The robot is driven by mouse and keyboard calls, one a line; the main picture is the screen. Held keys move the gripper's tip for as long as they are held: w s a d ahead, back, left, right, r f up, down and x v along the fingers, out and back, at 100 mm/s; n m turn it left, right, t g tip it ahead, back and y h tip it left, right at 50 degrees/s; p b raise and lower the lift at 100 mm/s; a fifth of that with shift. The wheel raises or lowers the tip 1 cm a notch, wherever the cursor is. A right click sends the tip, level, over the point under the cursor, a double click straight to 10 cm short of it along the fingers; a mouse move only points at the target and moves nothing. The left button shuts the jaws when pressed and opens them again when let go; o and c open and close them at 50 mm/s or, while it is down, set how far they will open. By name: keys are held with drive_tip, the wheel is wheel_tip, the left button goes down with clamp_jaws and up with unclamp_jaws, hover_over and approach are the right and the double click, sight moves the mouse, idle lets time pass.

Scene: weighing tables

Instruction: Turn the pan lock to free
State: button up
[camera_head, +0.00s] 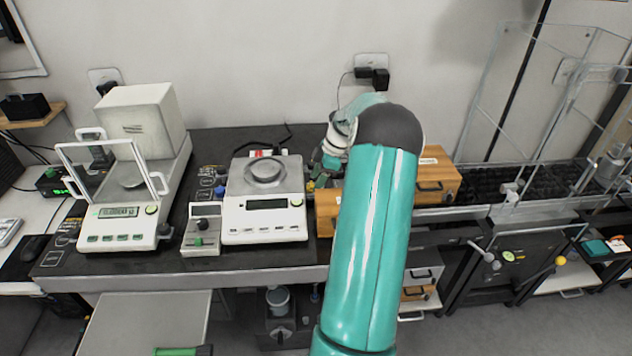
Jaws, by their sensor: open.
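A white top-pan balance (265,220) with a round metal pan (264,170) stands on the dark bench. A second balance (122,222), with a clear-windowed frame around its pan, stands to its left. Between them is a small pale box (203,231) with a dark lever-like part and a green knob (198,241). No part is legibly marked as the pan lock, and I cannot tell its setting. My gripper (324,176) is open, right of the top-pan balance and above the wooden box. My arm hides part of it. I see nothing held.
A wooden box (437,182) stands right of the balance, partly behind my arm. Power cables and a wall socket (371,67) are at the back. A tall clear-walled enclosure (535,110) stands at the right.

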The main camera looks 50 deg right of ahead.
drive_tip(key=shift+x, duration=0.95)
drive_tip(key=c, duration=1)
drive_tip(key=shift+m, duration=0.3)
drive_tip(key=shift+s+a+m+t+h, duration=0.2)
drive_tip(key=shift+m+h, duration=0.25)
drive_tip(key=shift+m, duration=0.85)
drive_tip(key=shift+w+a+m+t+h, duration=0.1)
drive_tip(key=shift+m+t+h, duration=0.3)
drive_tip(key=shift+m, duration=0.9)
drive_tip(key=o, duration=1)
